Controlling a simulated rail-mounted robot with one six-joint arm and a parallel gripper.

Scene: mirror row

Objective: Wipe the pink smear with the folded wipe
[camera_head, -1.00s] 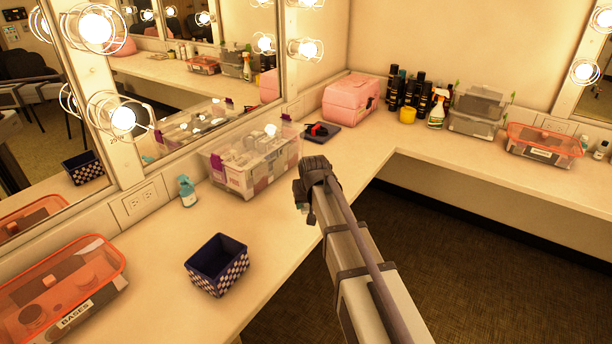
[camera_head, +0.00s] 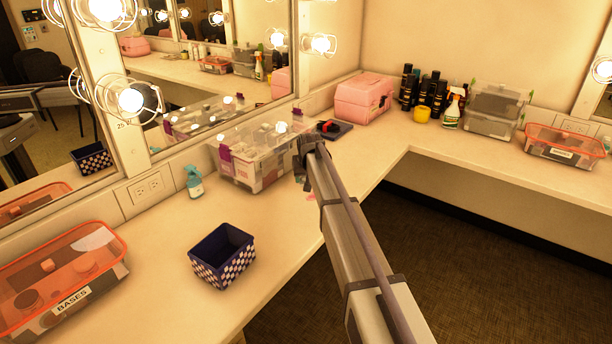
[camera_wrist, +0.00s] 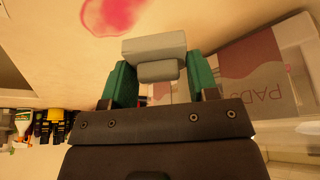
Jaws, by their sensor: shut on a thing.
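The pink smear (camera_wrist: 112,12) is on the pale counter at the top of the wrist view, partly cut off by the frame edge. A bit of it (camera_head: 312,197) shows beside my arm in the head view. My gripper (camera_wrist: 155,82), with green fingers, is shut on the grey-white folded wipe (camera_wrist: 153,46). The wipe is beside the smear in the wrist view and does not overlap it there. Whether it touches the counter is unclear. In the head view my gripper (camera_head: 308,165) is by the front of the clear PADS bin, and the wipe is hidden.
The clear PADS bin (camera_head: 240,172) stands close to my gripper. A blue spray bottle (camera_head: 194,182), checkered basket (camera_head: 222,256) and orange-lidded BASES bin (camera_head: 65,275) stand to the left. A pink case (camera_head: 364,100) and several bottles are behind. Counter between basket and PADS bin is clear.

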